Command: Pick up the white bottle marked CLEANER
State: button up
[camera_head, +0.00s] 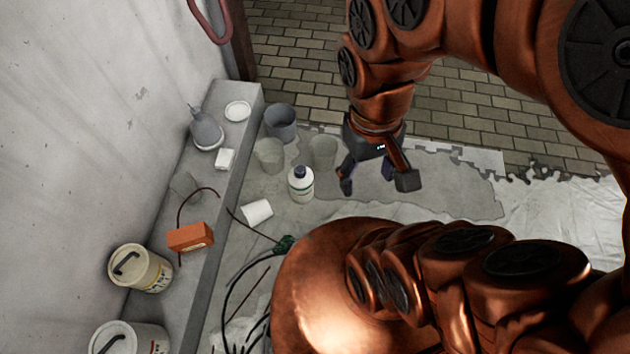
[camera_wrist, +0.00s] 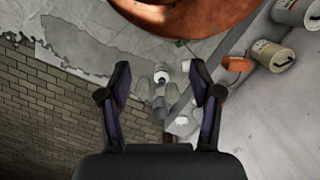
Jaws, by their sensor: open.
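The white bottle (camera_head: 301,184) with a dark blue cap stands upright on the sheeted floor near the grey ledge. A label shows on its front, but I cannot read the word. My gripper (camera_head: 370,186) is open and empty, to the right of the bottle and apart from it in the head view. In the wrist view the bottle (camera_wrist: 159,67) is small and far off, showing between the two spread fingers of the gripper (camera_wrist: 163,80).
Cups (camera_head: 270,155) and a dark grey bucket (camera_head: 281,122) stand just behind the bottle. Cables lie at the front. Sheeting to the right is clear.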

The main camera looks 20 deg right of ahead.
aim_at(301, 178)
jog(key=z, duration=0.9)
jog(key=k, duration=0.85)
jog(key=u, duration=1.25)
jog(key=i, duration=0.5)
